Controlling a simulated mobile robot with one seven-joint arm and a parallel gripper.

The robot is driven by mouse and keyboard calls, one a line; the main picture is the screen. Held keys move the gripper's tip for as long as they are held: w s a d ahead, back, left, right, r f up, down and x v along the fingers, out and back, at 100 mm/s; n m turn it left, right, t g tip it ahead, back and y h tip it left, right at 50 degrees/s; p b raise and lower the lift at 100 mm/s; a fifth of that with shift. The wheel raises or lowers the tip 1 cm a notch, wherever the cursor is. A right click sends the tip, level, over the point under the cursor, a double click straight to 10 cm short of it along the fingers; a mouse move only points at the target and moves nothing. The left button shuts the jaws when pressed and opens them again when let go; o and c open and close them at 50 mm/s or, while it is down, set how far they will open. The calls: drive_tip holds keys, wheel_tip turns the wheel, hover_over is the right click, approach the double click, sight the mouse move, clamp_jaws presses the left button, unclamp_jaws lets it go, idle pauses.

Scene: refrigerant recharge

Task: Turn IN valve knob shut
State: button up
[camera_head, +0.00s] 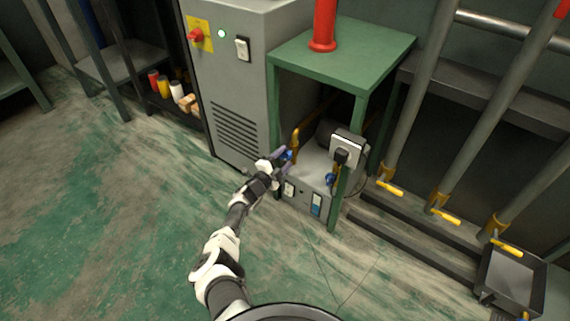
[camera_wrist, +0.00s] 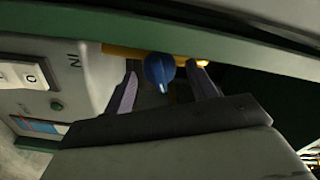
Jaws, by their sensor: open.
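A blue valve knob (camera_wrist: 159,68) sits on a yellow-brown pipe (camera_wrist: 122,51) beside the grey machine panel, which carries the letters IN. My gripper (camera_wrist: 165,88) is open, with one finger on each side of the blue knob; I cannot tell whether either finger touches it. In the head view my gripper (camera_head: 283,160) is at the left side of the grey machine under the green table, and the blue knob (camera_head: 288,155) shows partly between the fingers. A second blue knob (camera_head: 330,179) is at the machine's right side.
The green table (camera_head: 345,50) stands over the machine, with its front leg (camera_head: 350,150) and a grey socket box (camera_head: 347,147) at right. A grey cabinet (camera_head: 235,95) is close on the left. Pipes with yellow handles (camera_head: 445,216) stand further right. The green floor at left is clear.

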drive_tip(key=shift+w+d, duration=0.35)
drive_tip(key=shift+w, duration=0.05)
drive_tip(key=c, duration=0.9)
drive_tip(key=shift+n, duration=0.8)
drive_tip(key=shift+c, duration=0.2)
drive_tip(key=o, duration=0.9)
drive_tip(key=shift+o, duration=0.2)
